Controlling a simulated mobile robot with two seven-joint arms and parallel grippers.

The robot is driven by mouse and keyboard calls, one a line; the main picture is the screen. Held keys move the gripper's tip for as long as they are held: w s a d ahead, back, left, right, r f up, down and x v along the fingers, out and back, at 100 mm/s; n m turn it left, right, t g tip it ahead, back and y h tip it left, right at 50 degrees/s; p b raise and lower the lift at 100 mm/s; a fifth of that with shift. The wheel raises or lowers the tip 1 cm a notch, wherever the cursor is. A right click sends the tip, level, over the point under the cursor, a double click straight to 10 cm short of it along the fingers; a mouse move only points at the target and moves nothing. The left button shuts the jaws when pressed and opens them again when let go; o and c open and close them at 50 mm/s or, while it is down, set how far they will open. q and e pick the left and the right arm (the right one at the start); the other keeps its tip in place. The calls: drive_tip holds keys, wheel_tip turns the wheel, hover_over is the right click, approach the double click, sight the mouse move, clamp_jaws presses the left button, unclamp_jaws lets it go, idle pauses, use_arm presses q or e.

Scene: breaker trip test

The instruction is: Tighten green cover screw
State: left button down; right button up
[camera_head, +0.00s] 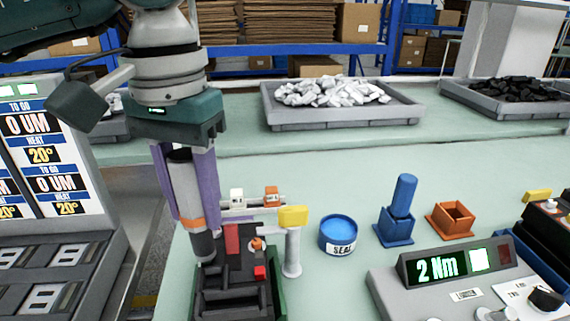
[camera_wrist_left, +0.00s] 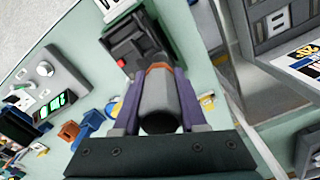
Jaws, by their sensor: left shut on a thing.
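My left gripper (camera_head: 190,212), with purple fingers, is shut on a grey cylindrical driver (camera_head: 184,190) with an orange ring. The driver points down at the left side of a dark breaker unit (camera_head: 238,272) in a green-edged holder (camera_head: 279,300). In the left wrist view, the driver (camera_wrist_left: 158,98) sits between the fingers, with the breaker unit (camera_wrist_left: 130,42) beyond its tip. The driver's lower end covers the spot beneath it. The green cover screw cannot be made out, and I cannot tell whether the tip touches it. My right gripper is not in view.
A post with a yellow block (camera_head: 293,216) stands right beside the holder. A blue SEAL tin (camera_head: 338,235), a blue stand (camera_head: 397,226), an orange box (camera_head: 451,219) and a console reading 2 Nm (camera_head: 436,269) are further right. Trays with white pieces (camera_head: 333,91) and black pieces stand behind.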

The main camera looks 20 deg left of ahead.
sight(183, 156)
use_arm(q)
drive_tip(key=shift+f+b, duration=0.75)
drive_tip(key=shift+b, duration=0.35)
idle(2.6)
drive_tip(key=shift+r, duration=0.15)
drive_tip(key=shift+r+p, duration=1.65)
drive_tip(key=shift+r, duration=1.2)
